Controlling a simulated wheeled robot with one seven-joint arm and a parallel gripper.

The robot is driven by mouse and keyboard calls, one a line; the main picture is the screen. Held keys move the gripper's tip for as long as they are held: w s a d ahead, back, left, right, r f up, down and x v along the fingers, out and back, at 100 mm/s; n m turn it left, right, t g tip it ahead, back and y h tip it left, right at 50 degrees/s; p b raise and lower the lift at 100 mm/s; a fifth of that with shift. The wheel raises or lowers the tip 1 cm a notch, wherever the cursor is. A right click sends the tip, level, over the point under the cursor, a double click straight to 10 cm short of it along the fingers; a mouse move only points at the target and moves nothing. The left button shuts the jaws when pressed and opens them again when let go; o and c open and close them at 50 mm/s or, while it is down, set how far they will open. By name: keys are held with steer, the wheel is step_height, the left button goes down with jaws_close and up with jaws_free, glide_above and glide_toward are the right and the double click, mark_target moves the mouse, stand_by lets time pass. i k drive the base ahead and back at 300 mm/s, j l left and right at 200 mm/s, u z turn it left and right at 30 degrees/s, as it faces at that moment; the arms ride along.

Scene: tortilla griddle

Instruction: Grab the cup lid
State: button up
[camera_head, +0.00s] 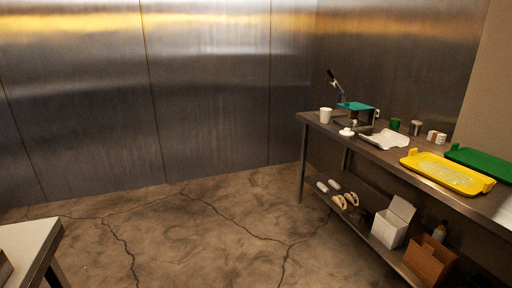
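What looks like the cup lid (346,132) is a small white round piece lying on the metal table (409,166) near its front edge. It is too small to tell for certain. A white cup (325,115) stands upright at the table's far left end, a little left of and behind the lid. My gripper is not in view.
Beside the lid are a green-topped press (356,107) and a white tray (385,139). A yellow tray (447,173), a green tray (482,163) and several small containers stand to the right. The lower shelf holds boxes. The concrete floor (200,235) is open.

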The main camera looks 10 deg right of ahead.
mark_target(347, 132)
steer(key=i+u, duration=0.1)
steer(key=i, duration=0.55)
steer(key=i+u, duration=0.15)
steer(key=i, duration=0.5)
steer(key=i+l+u, duration=0.1)
steer(key=i, duration=0.5)
steer(key=i+z, duration=0.2)
steer(key=i, duration=0.4)
steer(key=i+j+z, duration=0.1)
steer(key=i+z, duration=0.15)
steer(key=i, duration=0.4)
steer(key=i+j+z, duration=0.2)
steer(key=i, duration=0.4)
